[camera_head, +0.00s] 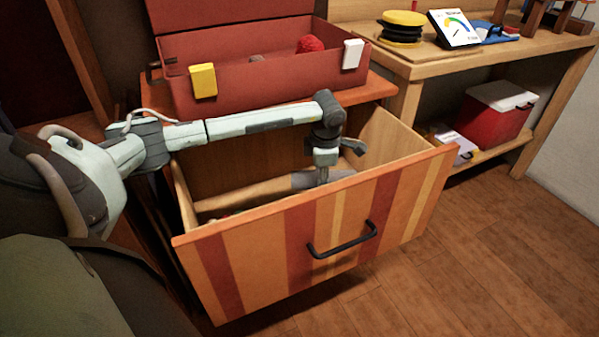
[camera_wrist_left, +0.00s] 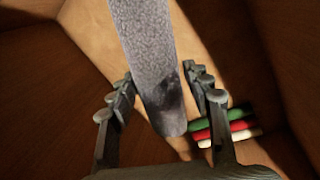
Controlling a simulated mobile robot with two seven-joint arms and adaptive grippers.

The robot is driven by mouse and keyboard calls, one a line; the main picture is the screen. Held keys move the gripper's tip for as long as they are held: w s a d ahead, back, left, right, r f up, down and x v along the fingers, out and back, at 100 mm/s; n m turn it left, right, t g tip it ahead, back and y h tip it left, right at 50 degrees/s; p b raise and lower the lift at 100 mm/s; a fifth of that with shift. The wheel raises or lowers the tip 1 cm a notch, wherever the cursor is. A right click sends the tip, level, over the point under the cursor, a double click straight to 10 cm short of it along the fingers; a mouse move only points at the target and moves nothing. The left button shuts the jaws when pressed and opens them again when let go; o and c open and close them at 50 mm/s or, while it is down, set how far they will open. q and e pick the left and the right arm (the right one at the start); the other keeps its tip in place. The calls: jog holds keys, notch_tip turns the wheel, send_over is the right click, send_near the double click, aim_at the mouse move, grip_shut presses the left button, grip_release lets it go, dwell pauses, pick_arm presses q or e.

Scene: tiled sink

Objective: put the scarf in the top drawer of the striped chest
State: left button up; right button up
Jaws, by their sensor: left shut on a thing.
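The striped chest's drawer (camera_head: 265,235) is pulled out, with orange, red and yellow stripes and a dark handle (camera_head: 343,240). My left gripper (camera_head: 323,177) reaches down into it from above, just behind the drawer front. In the left wrist view its two fingers (camera_wrist_left: 162,90) stand on either side of a grey, speckled strip, the scarf (camera_wrist_left: 145,45), and are shut on it. The scarf also shows as a grey patch inside the drawer in the head view (camera_head: 306,181). The drawer front hides the fingertips' lower part. My right gripper is not in view.
Green, red and white sticks (camera_wrist_left: 225,127) lie in the drawer beside the right finger. An open red case (camera_head: 255,82) with yellow and white latches stands on the chest. A wooden shelf unit (camera_head: 420,68) with a red cooler (camera_head: 492,110) is at right. The floor in front is clear.

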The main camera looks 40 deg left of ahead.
pick_arm(q)
jog(key=x, duration=0.4)
jog(key=s+d+x, duration=0.1)
jog(key=x, duration=0.1)
jog(key=shift+w+f, duration=0.15)
jog(key=shift+f, duration=0.45)
jog(key=shift+s+d+x, duration=0.15)
jog(key=shift+x, duration=0.8)
jog(key=shift+s+d+x, duration=0.15)
jog(key=shift+x, duration=0.8)
jog(key=shift+f, duration=0.2)
jog(key=o, duration=1.2)
jog(key=v, duration=1.2)
jog(key=shift+d+r, duration=0.1)
jog(key=shift+r, duration=0.05)
